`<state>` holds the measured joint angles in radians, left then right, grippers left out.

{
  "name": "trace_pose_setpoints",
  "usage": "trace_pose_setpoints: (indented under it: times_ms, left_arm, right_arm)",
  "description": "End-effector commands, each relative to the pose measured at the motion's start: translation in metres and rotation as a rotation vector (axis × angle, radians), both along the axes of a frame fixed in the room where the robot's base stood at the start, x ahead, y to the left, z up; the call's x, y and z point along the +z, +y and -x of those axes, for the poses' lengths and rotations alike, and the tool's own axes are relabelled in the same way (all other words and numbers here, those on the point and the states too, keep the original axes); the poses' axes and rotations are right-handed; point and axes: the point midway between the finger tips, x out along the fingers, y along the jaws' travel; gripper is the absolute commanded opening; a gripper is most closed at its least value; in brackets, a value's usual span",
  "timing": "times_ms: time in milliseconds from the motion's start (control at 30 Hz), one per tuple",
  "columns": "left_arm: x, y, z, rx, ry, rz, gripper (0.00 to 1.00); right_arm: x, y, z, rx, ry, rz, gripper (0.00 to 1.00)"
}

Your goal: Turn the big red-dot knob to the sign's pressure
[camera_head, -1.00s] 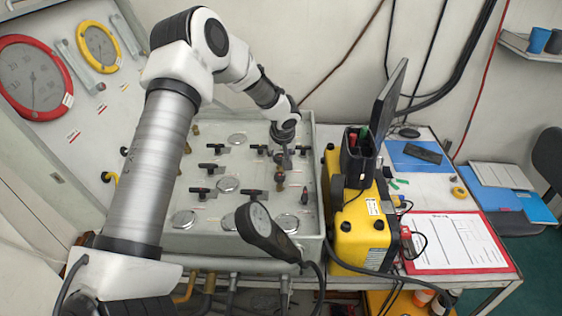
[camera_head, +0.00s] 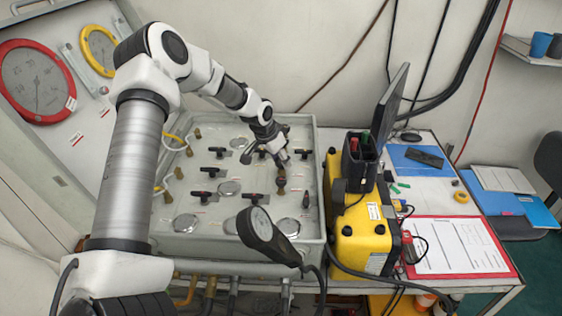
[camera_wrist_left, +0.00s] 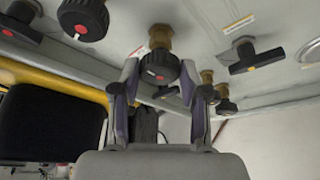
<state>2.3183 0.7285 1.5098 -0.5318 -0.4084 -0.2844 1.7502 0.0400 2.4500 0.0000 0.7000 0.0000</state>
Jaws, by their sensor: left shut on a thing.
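My left gripper (camera_head: 282,160) reaches down onto the grey valve panel (camera_head: 318,150) near its right side. In the left wrist view its two fingers (camera_wrist_left: 160,95) are on either side of a round black knob (camera_wrist_left: 160,66) with a red dot on its face and a brass stem behind it. The gripper is shut on this knob. A second black red-dot knob (camera_wrist_left: 84,16) shows at the upper left, cut by the frame edge. Large red-rimmed (camera_head: 36,84) and yellow-rimmed (camera_head: 99,50) gauges are at the upper left; their readings are too small to tell. I cannot make out a pressure sign.
Several black lever handles (camera_head: 203,172) stand on the panel around the gripper. A handheld black gauge (camera_head: 262,230) juts up at the panel's front. A yellow case (camera_head: 362,232) stands close on the right. A red-edged sheet (camera_head: 458,247) lies further right.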

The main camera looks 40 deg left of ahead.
Motion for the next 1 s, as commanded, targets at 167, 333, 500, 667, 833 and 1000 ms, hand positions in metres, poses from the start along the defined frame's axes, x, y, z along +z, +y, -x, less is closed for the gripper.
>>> trace_pose_setpoints:
  times_ms: [167,333,500,667,833,1000]
  left_arm:
    - [-0.010,0.001,0.001,-0.165,0.003,0.003,0.09]
    - [-0.009,0.002,0.000,-0.328,0.003,0.001,0.09]
    - [-0.007,0.003,0.000,-0.481,0.003,0.001,0.09]
    - [-0.006,0.004,-0.001,-0.603,0.004,0.000,0.09]
    - [-0.004,0.004,-0.001,-0.697,0.004,0.001,0.09]
    - [-0.003,0.005,-0.001,-0.752,0.004,0.000,0.09]
  right_arm:
    - [-0.033,0.000,0.000,0.000,0.000,0.000,0.39]
    - [-0.055,0.000,0.000,0.000,0.000,0.000,0.39]
    - [-0.069,0.000,0.000,0.000,0.000,0.000,0.39]
    - [-0.078,0.000,0.000,0.000,0.000,0.000,0.39]
    - [-0.083,0.000,0.000,0.000,0.000,0.000,0.39]
    - [-0.085,0.000,0.000,0.000,0.000,0.000,0.39]
